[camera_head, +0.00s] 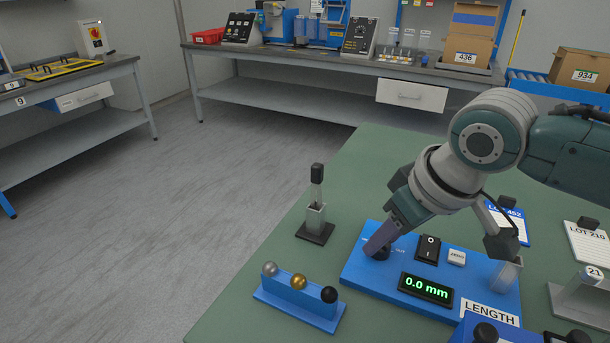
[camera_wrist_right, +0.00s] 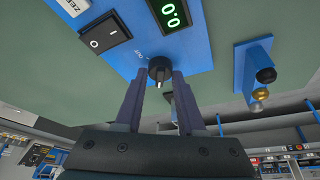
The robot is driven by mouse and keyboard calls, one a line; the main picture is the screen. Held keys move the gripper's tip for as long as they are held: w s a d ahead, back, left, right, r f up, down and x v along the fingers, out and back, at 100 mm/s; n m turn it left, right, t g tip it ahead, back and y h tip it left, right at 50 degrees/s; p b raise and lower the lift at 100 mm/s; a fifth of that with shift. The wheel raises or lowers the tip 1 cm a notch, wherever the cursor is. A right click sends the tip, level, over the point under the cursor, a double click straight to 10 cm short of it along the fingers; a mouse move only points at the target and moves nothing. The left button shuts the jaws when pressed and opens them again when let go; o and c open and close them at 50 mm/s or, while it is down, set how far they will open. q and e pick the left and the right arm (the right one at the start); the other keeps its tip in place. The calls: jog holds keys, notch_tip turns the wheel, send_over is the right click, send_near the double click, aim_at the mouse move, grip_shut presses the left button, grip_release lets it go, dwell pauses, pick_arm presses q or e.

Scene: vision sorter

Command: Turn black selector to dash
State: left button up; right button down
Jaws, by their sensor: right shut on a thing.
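The black selector (camera_head: 381,254) is a small round knob on the left part of the blue panel (camera_head: 357,275). In the right wrist view the knob (camera_wrist_right: 160,68) stands between my fingertips, with printed marks beside it that are too small to read surely. My right gripper (camera_head: 379,244) reaches down onto the panel and is shut on the knob; its two fingers also show in the wrist view (camera_wrist_right: 160,78). In the head view the fingers hide part of the knob and the marks around it. My left gripper is not in view.
The panel also carries a black rocker switch (camera_head: 428,249), a white button (camera_head: 457,257) and a green display (camera_head: 426,289) reading 0.0 mm. A blue holder with three balls (camera_head: 299,303) stands at left. A black-topped post (camera_head: 316,215) stands behind it. Bare green tabletop lies beyond.

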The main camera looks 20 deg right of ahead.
jog(key=shift+r+m+p, duration=0.15)
jog(key=shift+m+p, duration=0.15)
jog(key=shift+p, duration=0.4)
jog(key=m+p, duration=0.1)
jog(key=p, duration=0.1)
jog(key=m+h+p, duration=0.1)
jog(key=m, duration=0.1)
jog(key=shift+a+r+p, duration=0.1)
jog(key=shift+a+p, duration=0.1)
jog(key=shift+p, duration=0.15)
jog(key=m+h+p, duration=0.1)
jog(key=m, duration=0.1)
jog(key=shift+a+m+p, duration=0.1)
jog(key=shift+m+p, duration=0.2)
jog(key=shift+p, duration=0.05)
jog(key=m, duration=0.1)
jog(key=m+g+h, duration=0.1)
jog(key=shift+f+m, duration=0.25)
jog(key=shift+m, duration=0.05)
jog(key=shift+w+m+g+h, duration=0.1)
jog(key=shift+m+g+h, duration=0.3)
jog(key=shift+m, duration=1)
jog(key=shift+h, duration=0.3)
